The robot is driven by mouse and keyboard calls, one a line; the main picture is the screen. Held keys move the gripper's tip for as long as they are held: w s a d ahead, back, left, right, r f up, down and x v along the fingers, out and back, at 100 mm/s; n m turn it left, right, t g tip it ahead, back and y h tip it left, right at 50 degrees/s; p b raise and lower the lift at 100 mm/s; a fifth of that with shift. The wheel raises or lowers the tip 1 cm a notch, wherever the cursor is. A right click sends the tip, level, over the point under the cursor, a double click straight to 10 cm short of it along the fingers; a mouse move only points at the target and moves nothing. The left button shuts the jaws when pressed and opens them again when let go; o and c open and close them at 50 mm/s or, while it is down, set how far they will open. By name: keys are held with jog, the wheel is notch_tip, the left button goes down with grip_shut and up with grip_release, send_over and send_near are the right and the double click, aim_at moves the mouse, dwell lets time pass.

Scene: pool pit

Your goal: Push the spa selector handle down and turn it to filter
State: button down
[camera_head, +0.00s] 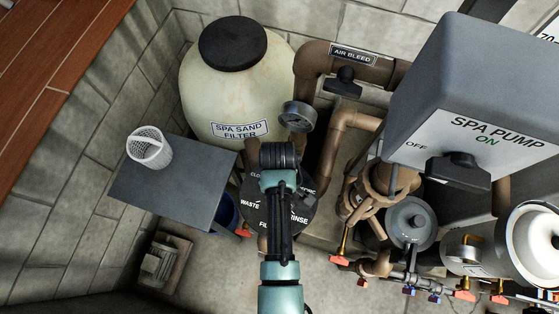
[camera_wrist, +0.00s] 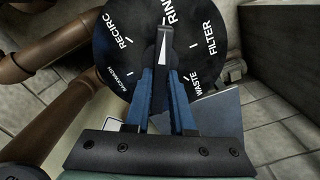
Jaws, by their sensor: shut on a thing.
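The round black spa selector dial (camera_head: 262,217) sits below the sand filter in the head view, partly covered by my arm. In the wrist view the dial (camera_wrist: 203,40) shows RECIRC, RINSE, FILTER, WASTE and BACKWASH in white letters. The selector handle (camera_wrist: 163,45) is a narrow black bar with a white mark. Its far end lies toward RINSE, not toward FILTER at the right. My gripper (camera_wrist: 163,75) is shut on the handle, with a blue finger on each side. The fingers and handle are hidden in the head view. How far down the handle sits cannot be told.
The spa sand filter tank (camera_head: 205,105) stands behind the dial, with a pressure gauge (camera_head: 297,116) close by. A grey table (camera_head: 175,190) with a white basket (camera_head: 149,148) is at left. Brown pipes (camera_head: 333,150) and the spa pump box (camera_head: 470,75) crowd the right.

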jog(key=shift+f+b, duration=0.4)
jog(key=shift+f, duration=0.1)
dwell(0.4)
jog(key=shift+r+m+p, duration=0.1)
jog(key=shift+m+p, duration=0.3)
jog(key=shift+m, duration=0.5)
jog(key=m+p, duration=0.1)
jog(key=m, duration=0.2)
jog(key=shift+m, duration=0.4)
jog(key=m+p, duration=0.1)
jog(key=m, duration=0.5)
jog(key=c, duration=0.6)
grip_release()
jog(key=shift+c, duration=0.2)
